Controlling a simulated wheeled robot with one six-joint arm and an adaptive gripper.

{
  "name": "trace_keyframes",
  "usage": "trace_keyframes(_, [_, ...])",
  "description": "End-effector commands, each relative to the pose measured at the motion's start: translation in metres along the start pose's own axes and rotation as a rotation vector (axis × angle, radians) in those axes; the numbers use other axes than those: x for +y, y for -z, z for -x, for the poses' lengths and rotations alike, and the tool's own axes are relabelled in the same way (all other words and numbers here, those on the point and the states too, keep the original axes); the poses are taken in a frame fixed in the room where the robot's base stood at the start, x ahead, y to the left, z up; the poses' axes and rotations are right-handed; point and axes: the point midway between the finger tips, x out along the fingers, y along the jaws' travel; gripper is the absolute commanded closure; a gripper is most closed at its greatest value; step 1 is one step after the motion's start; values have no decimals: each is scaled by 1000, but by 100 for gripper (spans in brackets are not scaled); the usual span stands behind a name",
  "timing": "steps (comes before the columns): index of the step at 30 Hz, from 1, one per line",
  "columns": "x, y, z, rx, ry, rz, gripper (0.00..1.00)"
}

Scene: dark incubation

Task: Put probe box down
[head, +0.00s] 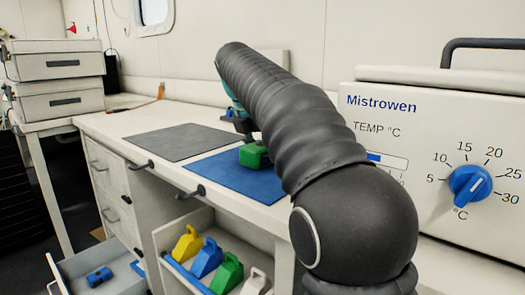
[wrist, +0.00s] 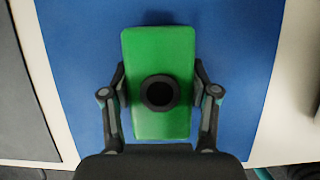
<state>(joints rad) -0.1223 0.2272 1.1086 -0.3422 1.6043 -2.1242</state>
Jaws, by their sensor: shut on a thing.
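The probe box is most likely the green box (wrist: 160,50), with a dark round knob or opening on its top face. In the head view the green box (head: 254,156) shows at the end of my arm, over the blue mat (head: 232,176). My gripper (wrist: 160,88) has one finger on each side of the box and is shut on it. The blue mat also fills much of the wrist view (wrist: 80,60) beneath the box. I cannot tell whether the box touches the mat. My arm hides part of the mat's right side.
A grey mat (head: 172,141) lies left of the blue one on the white bench (head: 112,121). Below, an open drawer (head: 168,248) holds several coloured items. Another open drawer (head: 68,271) holds a small blue thing (head: 99,276). The Mistrowen unit (head: 430,130) stands at the right.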

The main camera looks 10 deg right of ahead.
Motion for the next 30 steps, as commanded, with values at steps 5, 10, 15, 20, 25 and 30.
trace_keyframes(5, [0, 1, -3, 0, 1, 0, 38])
trace_keyframes(10, [0, 1, -3, 0, 1, -1, 15])
trace_keyframes(15, [0, 1, -2, 0, 1, 0, 15])
trace_keyframes(20, [0, -1, 2, 0, 0, -1, 15])
trace_keyframes(25, [1, 0, 23, -2, -3, 0, 15])
trace_keyframes(30, [1, 0, 49, -1, -2, 0, 15])
